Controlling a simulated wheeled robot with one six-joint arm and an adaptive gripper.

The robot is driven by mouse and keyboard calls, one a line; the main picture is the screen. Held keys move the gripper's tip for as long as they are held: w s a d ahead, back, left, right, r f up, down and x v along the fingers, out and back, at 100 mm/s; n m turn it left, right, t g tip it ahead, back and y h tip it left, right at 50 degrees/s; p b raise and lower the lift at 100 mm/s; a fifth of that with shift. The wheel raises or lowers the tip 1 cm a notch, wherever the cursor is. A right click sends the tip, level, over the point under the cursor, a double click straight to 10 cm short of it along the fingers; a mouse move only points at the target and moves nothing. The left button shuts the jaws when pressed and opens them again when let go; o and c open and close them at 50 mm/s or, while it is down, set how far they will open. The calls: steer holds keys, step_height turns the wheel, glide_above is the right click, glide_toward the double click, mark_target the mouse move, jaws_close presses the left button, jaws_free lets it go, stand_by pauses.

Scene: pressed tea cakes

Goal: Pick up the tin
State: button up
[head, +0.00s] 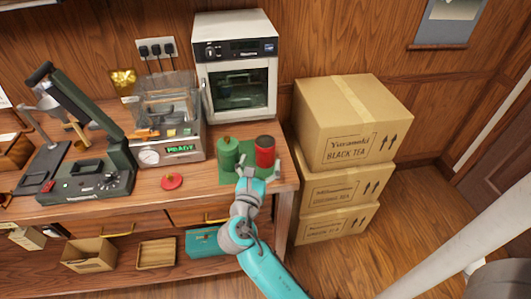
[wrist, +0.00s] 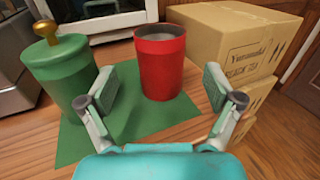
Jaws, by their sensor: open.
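Two tins stand upright on a green mat (wrist: 112,126) near the right end of the wooden counter. The red tin (wrist: 160,66) has an open top in the wrist view; it also shows in the head view (head: 264,152). The green tin (wrist: 60,75) has a lid with a brass knob and stands to its left; it also shows in the head view (head: 228,155). My gripper (wrist: 168,88) is open and empty, its fingers spread to either side of the red tin's lower part in the picture. The tin appears just beyond the fingertips.
A red round lid-like disc (head: 172,181) lies on the counter (head: 200,188) to the left. A white oven (head: 236,70) stands behind the tins, and a machine reading READY (head: 168,130) stands left. Stacked cartons (head: 350,125) rise just right of the counter.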

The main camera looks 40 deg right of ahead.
mark_target(267, 141)
steer(key=shift+x, duration=3.4)
steer(key=shift+f, duration=0.15)
steer(key=c, duration=1.3)
